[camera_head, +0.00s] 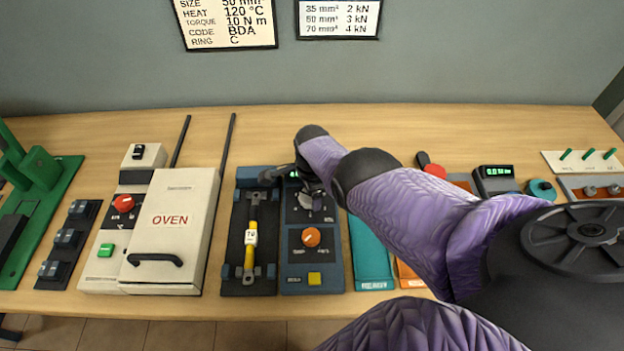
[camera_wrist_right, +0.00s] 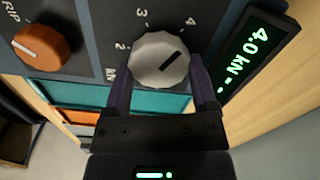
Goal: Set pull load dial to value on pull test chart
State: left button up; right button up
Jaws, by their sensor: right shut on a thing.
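The pull load dial (camera_wrist_right: 160,60) is a round silver knob with a dark pointer mark, ringed by the numbers 2, 3 and 4 and "kN". Its mark points toward the 4. My right gripper (camera_wrist_right: 158,85) is shut on the dial, one finger on each side. The display (camera_wrist_right: 258,55) beside it reads 4.0 kN. In the head view my right gripper (camera_head: 308,180) is over the blue test panel (camera_head: 325,270) and partly hides the dial. The pull test chart (camera_head: 339,18) on the wall pairs 35 mm² with 2 kN, a middle size with 3 kN and 70 mm² with 4 kN.
A card (camera_head: 225,22) on the wall lists size 50 mm². An orange TRIP knob (camera_wrist_right: 38,45) sits beside the dial. A yellow cable piece (camera_head: 250,250) lies in the dark fixture to the left. The white oven (camera_head: 172,225) stands further left.

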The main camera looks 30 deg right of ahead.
jog(key=shift+r+m, duration=0.1)
jog(key=shift+m, duration=0.2)
dwell(0.4)
jog(key=o, duration=1.2)
jog(key=shift+c, duration=0.2)
notch_tip(320, 180, up, 10)
jog(key=p, duration=0.9)
